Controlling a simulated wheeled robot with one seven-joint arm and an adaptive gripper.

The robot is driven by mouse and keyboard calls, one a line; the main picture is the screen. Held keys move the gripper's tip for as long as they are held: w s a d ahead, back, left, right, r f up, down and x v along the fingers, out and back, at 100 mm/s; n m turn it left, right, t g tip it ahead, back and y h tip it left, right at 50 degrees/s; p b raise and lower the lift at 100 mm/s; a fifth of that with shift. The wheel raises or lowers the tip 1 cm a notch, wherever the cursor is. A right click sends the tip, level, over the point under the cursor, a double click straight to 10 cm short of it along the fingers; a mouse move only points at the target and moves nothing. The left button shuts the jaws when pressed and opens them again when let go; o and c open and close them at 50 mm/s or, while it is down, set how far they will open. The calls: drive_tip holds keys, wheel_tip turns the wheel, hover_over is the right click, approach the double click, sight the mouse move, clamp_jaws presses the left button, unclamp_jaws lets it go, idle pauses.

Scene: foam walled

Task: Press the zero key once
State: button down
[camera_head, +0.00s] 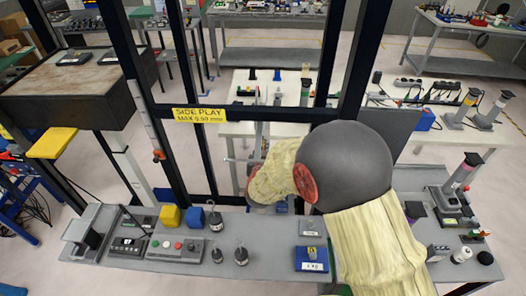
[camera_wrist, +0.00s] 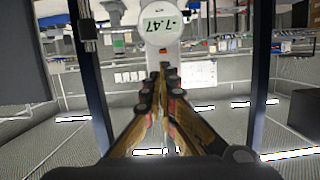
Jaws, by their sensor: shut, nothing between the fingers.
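In the wrist view a round white gauge (camera_wrist: 163,22) faces me and its display reads -7.47. Its pale body runs down behind my fingertips. My gripper (camera_wrist: 163,80) is shut and empty, its fingers pointing at the lower part of the gauge body. I cannot tell whether the tips touch it. I cannot make out a key marked zero; the fingers may hide part of the gauge's lower body. In the head view my cream-sleeved arm and dark round joint hide the fingertips.
Dark posts of a frame (camera_head: 165,120) with a yellow SIDE PLAY sign (camera_head: 200,115) stand close to my arm. The grey bench (camera_head: 275,225) holds a button box (camera_head: 178,247), a yellow block (camera_head: 170,216), a blue block (camera_head: 195,217), several weights and a blue device (camera_head: 311,260).

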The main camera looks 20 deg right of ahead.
drive_tip(key=shift+x, duration=0.85)
